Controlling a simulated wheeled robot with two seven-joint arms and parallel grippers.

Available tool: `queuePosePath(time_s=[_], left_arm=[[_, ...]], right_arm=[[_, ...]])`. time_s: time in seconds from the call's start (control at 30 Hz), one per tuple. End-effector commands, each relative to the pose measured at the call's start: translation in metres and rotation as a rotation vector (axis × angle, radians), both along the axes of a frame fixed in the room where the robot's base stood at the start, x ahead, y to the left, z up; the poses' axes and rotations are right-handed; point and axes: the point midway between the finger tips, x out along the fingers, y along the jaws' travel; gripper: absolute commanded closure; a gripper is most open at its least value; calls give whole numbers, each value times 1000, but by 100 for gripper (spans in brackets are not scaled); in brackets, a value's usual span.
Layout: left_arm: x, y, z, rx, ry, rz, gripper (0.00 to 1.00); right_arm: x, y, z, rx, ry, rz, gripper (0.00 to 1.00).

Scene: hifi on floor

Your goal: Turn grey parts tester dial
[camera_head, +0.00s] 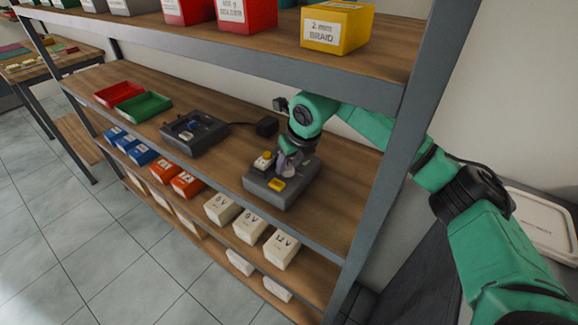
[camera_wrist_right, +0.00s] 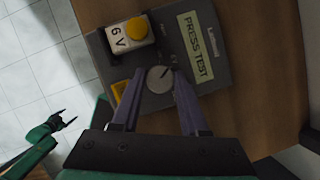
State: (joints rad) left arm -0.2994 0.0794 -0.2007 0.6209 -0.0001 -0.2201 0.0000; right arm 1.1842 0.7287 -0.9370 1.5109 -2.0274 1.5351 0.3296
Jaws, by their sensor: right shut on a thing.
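The grey parts tester (camera_head: 262,188) sits on the middle shelf; it also fills the upper middle of the right wrist view (camera_wrist_right: 215,72). Its round grey dial (camera_wrist_right: 158,79) has a pale pointer line, tilted in the wrist view. My right gripper (camera_head: 287,160) reaches down over the tester, with its two fingers on either side of the dial, shut on it. The tester's display reads PRESS TEST. A white 6 V block with a yellow top (camera_wrist_right: 137,31) sits on the tester.
A dark device (camera_head: 195,132) with a cable stands left of the tester. Red (camera_head: 118,94) and green (camera_head: 144,107) trays lie further left. White voltage bins (camera_head: 281,250) line the lower shelf. The upper shelf (camera_head: 375,58) and a grey post (camera_head: 405,140) are close to my right arm.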

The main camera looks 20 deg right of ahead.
Motion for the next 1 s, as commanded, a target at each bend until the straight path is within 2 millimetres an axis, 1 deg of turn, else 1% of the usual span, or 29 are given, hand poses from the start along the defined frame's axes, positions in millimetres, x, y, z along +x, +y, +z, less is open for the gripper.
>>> queuePosePath(time_s=[0.1,0.33,0.83,0.87,0.9,1.0], left_arm=[[0,0,-5,0,0,0,9],[0,0,-9,0,1,1,9],[-1,0,-9,0,1,1,9],[-1,0,-9,0,1,1,9],[-1,0,-9,0,1,1,9],[-1,0,-9,0,2,1,9]], right_arm=[[1,0,0,0,-5,-67,100],[1,1,1,1,-4,-152,100],[1,1,2,2,-4,-176,100],[1,1,2,2,-4,-176,52],[1,1,2,2,-4,-176,43],[0,1,1,1,-3,-176,43]])
